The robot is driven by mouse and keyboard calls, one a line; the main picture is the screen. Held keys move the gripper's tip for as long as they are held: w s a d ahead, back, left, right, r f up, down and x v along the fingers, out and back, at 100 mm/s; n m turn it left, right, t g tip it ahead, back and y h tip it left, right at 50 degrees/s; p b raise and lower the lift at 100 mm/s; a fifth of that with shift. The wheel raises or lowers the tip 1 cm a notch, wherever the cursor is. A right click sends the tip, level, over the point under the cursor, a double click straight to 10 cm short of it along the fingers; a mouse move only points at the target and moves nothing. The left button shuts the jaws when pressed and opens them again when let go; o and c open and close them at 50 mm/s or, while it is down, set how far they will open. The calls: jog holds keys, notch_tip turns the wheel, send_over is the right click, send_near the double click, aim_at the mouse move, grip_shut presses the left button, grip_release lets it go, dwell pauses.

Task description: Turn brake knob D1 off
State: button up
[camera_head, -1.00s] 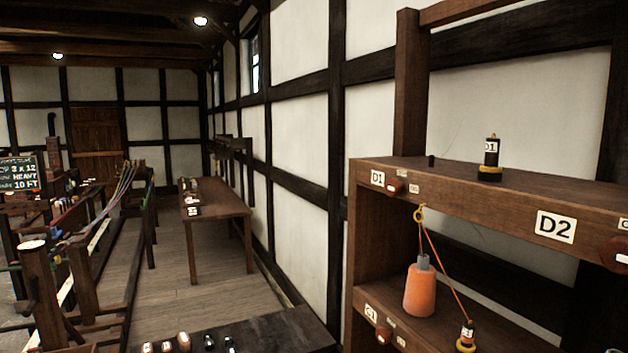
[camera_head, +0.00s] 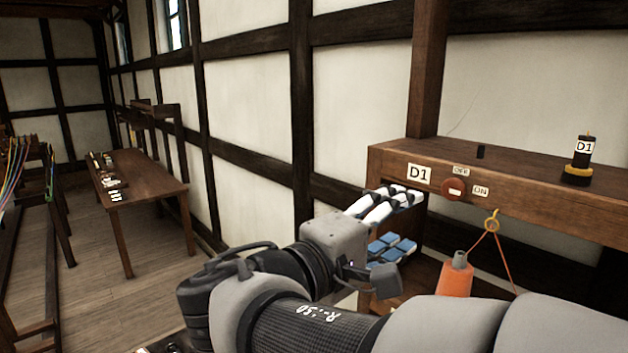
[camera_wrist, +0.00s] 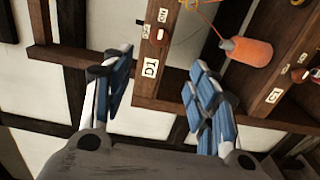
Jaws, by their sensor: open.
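Brake knob D1 (camera_head: 454,189) is a small reddish-brown knob on the front edge of the wooden shelf. A D1 label (camera_head: 419,174) is to its left, an OFF label (camera_head: 461,170) above it and an ON label (camera_head: 481,191) to its right. Which label the knob points to is too small to tell. My gripper (camera_head: 408,222) is open and empty, left of and below the knob, apart from it. In the wrist view, the knob (camera_wrist: 158,36) shows beyond the gap between the blue-padded fingers of my gripper (camera_wrist: 162,92).
A D1-marked spool (camera_head: 583,160) stands on the shelf top (camera_head: 520,165). An orange bobbin (camera_head: 457,278) hangs near a yellow ring (camera_head: 491,222) with orange cord, below and right of the knob. A long table (camera_head: 145,185) stands at left by the wall.

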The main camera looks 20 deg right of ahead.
aim_at(451, 191)
jog(key=x, duration=1.7)
jog(key=shift+w+d, duration=0.1)
jog(key=shift+w, duration=0.1)
jog(key=shift+c, duration=0.5)
jog(key=c, duration=1)
